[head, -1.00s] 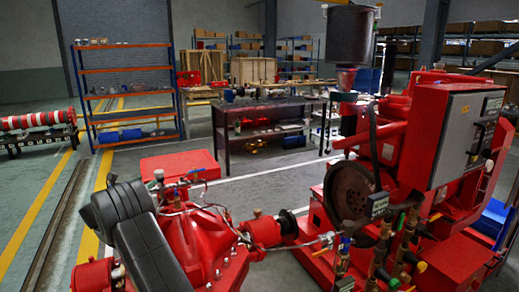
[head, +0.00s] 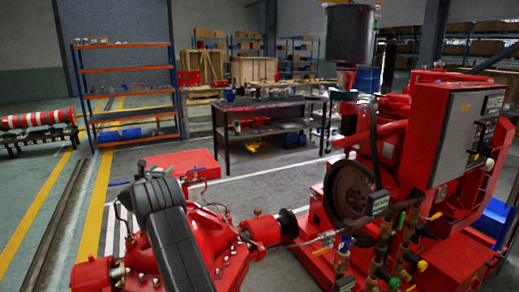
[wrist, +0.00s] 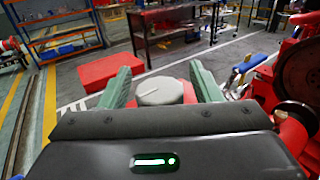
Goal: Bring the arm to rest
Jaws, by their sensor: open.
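My arm (head: 172,235) shows as a dark link at the lower left of the head view, in front of the red pump (head: 215,240). My gripper (wrist: 160,76) shows in the wrist view with its two green fingers spread apart. A round grey cap with a pale line on top (wrist: 159,91) appears between the fingers. The fingers do not close on it, and a gap shows on its left side.
The red engine with its control box (head: 465,135) and several coloured-handle valves (head: 385,245) stand to the right. A red box (head: 180,163) lies behind the pump. A workbench (head: 270,105) and shelf rack (head: 125,95) stand farther back. Open floor lies at the left.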

